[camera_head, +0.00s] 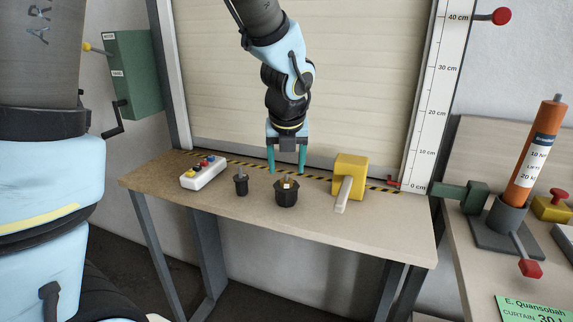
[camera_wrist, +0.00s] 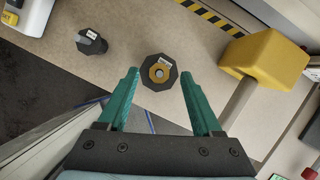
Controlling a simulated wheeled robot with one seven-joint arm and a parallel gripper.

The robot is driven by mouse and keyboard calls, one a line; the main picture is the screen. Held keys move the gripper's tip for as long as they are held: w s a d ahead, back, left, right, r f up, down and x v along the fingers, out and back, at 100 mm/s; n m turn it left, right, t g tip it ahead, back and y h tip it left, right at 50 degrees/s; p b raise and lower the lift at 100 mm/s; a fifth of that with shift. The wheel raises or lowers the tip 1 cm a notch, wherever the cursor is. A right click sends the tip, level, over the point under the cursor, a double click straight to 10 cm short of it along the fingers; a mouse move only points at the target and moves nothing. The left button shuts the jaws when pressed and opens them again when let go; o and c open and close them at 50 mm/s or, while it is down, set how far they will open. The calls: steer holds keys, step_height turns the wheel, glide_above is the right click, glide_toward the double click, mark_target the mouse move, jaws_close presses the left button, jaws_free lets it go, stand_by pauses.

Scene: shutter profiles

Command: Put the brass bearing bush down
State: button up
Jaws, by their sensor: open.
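The brass bearing bush (camera_wrist: 159,73) is a small brass-coloured ring with a pale tag. It sits around a grey pin on top of a black octagonal block (camera_wrist: 160,86). The black block also shows in the head view (camera_head: 286,198), standing upright on the bench. My gripper (camera_head: 287,170) is open and empty, pointing down, with its teal fingertips a little above the bush. In the wrist view my gripper (camera_wrist: 160,76) has one finger on each side of the bush, apart from it.
A smaller black block with a grey pin (camera_head: 241,185) stands to the left, beyond it a white button box (camera_head: 203,173). A yellow-headed mallet (camera_head: 350,170) lies to the right. The shutter curtain (camera_head: 350,80) rises behind. The bench front (camera_head: 330,229) is clear.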

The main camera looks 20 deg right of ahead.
steer(key=v, duration=1.3)
steer(key=a+f+m+g, duration=0.1)
steer(key=a+f+m, duration=0.4)
steer(key=a+m, duration=0.4)
steer(key=w+a+f+m+y, duration=0.1)
steer(key=a+f+m, duration=0.4)
steer(key=a+m, duration=0.4)
steer(key=a+f+m+g, duration=0.1)
steer(key=a+f+m, duration=0.5)
steer(key=a+m, duration=0.4)
steer(key=shift+w+m+g, duration=0.25)
steer(key=shift+m+g, duration=0.05)
steer(key=shift+m, duration=2.2)
